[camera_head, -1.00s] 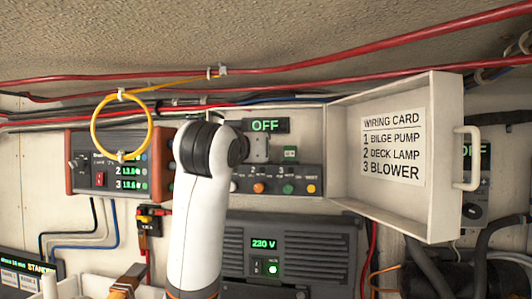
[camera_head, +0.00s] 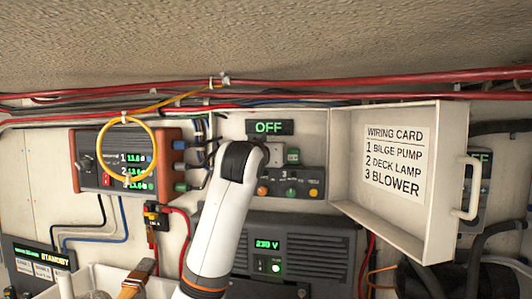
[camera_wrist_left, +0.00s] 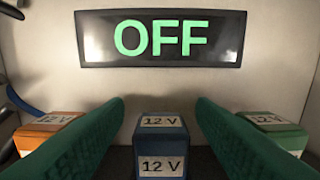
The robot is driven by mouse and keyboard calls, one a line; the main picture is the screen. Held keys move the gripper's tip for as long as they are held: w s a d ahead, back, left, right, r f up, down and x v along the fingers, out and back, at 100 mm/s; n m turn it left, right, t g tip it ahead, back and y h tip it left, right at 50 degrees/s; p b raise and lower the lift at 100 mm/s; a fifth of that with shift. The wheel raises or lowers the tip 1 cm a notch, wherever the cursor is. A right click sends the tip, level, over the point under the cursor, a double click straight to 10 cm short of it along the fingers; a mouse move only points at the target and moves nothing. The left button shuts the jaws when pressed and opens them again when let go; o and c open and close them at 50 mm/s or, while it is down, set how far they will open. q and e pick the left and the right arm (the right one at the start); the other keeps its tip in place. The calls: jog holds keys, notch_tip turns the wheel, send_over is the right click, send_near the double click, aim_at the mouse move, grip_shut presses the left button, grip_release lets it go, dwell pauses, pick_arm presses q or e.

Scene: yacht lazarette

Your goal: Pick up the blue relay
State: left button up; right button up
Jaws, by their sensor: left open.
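The blue relay (camera_wrist_left: 162,150), labelled 12 V, stands upright in the middle of the left wrist view. My left gripper (camera_wrist_left: 161,108) is open, with one green finger to each side of the relay. An orange relay (camera_wrist_left: 48,130) lies beyond the left finger and a green relay (camera_wrist_left: 275,130) beyond the right one. In the head view the green relay (camera_head: 293,155) shows just right of my left wrist, which hides the blue one. My right gripper is not in view.
An OFF display (camera_head: 269,127) is on the wall behind the relays. A button panel (camera_head: 315,180) is below them. An open cover with a wiring card (camera_head: 395,160) stands at the right. A yellow cable loop (camera_head: 97,153) hangs at the left, before a meter box (camera_head: 84,172).

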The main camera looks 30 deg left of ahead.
pick_arm(q)
jog(key=c, duration=1.1)
jog(key=shift+o, duration=0.2)
jog(key=shift+r, duration=0.1)
jog(key=shift+r+b, duration=0.4)
jog(key=shift+b, duration=0.15)
jog(key=b+v, duration=0.8)
jog(key=v, duration=1)
jog(key=shift+r+b, duration=0.25)
jog(key=shift+b, duration=0.1)
jog(key=shift+d, duration=0.1)
